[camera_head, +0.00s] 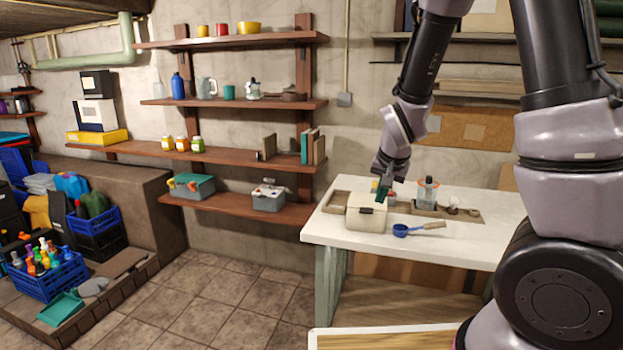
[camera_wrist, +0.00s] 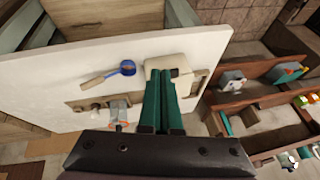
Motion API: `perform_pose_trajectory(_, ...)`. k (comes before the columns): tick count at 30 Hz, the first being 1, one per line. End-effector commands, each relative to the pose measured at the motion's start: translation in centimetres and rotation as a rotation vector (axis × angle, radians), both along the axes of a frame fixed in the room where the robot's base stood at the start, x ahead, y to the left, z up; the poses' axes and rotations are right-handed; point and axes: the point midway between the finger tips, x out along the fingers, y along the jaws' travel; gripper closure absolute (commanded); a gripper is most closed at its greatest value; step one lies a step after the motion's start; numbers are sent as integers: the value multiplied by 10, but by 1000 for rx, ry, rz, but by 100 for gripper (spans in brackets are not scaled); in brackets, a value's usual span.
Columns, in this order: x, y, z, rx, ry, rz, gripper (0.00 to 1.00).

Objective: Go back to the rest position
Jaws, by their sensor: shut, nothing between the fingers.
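My gripper (camera_head: 383,188) hangs from the arm over the white table (camera_head: 330,228), just above and behind a cream box (camera_head: 366,214). Its two green fingers (camera_wrist: 170,108) are together with nothing between them, and they also show in the wrist view. In the wrist view the fingertips overlap the near part of the cream box (camera_wrist: 166,64). I cannot tell whether they touch it.
A blue ladle (camera_head: 402,230) with a wooden handle lies right of the box. A brown tray (camera_head: 462,212) holds a glass jar (camera_head: 428,192) and small items. Wall shelves (camera_head: 230,104) with bottles and books stand to the left. Tiled floor (camera_head: 215,300) is clear before the table.

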Motion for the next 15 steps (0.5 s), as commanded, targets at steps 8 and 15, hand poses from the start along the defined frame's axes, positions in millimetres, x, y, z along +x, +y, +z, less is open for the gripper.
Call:
perform_pose_trajectory(8, -44, -29, 106, 163, -13, 21, 100)
perform_pose_trajectory(15, -107, -52, 187, 186, -89, 76, 100)
